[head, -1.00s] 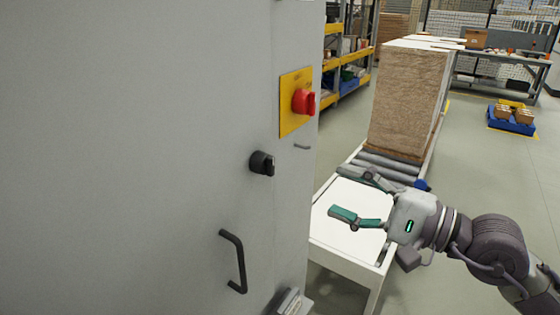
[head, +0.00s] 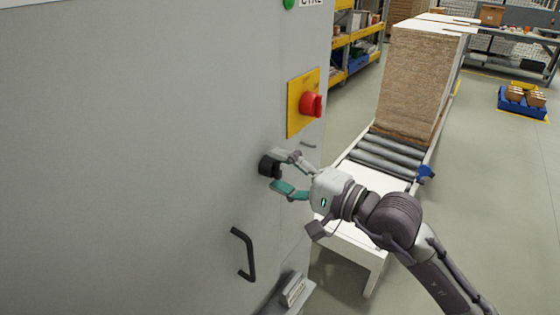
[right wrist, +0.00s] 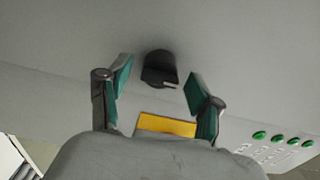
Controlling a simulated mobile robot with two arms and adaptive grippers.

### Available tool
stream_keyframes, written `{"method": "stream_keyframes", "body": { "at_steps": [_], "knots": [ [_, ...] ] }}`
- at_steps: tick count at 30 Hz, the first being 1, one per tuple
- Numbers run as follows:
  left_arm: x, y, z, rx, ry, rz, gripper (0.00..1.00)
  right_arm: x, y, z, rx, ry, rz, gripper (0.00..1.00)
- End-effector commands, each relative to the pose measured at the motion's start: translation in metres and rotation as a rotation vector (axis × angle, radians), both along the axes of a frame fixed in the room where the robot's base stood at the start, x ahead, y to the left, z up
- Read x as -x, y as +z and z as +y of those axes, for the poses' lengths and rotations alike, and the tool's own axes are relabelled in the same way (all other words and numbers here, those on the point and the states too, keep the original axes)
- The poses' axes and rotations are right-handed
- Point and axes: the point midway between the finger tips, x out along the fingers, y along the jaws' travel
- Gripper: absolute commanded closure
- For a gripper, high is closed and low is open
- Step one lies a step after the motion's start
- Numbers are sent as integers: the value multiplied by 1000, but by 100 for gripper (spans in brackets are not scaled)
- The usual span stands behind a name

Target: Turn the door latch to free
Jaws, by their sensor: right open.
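The door latch (head: 268,166) is a black round knob on the grey cabinet door (head: 130,150), below the red switch. It also shows in the right wrist view (right wrist: 159,70), with a raised grip and a small pale mark. My right gripper (head: 277,173) is open at the latch. In the right wrist view its two green-padded fingers (right wrist: 158,88) stand on either side of the latch, with visible gaps to it. Part of the latch is hidden by the fingers in the head view. My left gripper is not in view.
A red rotary switch (head: 311,104) on a yellow plate (head: 294,112) sits above the latch. A black door handle (head: 243,254) is below. A roller conveyor (head: 384,155) with stacked boards (head: 420,85) stands to the right. Open floor lies further right.

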Motion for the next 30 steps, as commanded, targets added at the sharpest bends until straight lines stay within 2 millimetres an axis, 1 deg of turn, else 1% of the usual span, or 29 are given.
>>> {"method": "stream_keyframes", "body": {
  "at_steps": [3, 10, 11, 21, 22, 30],
  "knots": [
    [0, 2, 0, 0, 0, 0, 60, -3, 0, 4, 0, 0, 1, 36],
    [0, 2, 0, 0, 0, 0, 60, -3, -1, 5, 1, 0, 1, 36],
    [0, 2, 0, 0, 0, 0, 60, -3, -1, 4, 1, 0, 1, 37],
    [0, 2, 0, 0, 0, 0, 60, -3, -1, 4, 0, 0, 1, 94],
    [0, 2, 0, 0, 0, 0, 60, -3, -1, 4, 0, 0, 1, 96],
    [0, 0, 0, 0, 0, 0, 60, -3, -1, 4, -19, 0, 27, 96]
  ]
}}
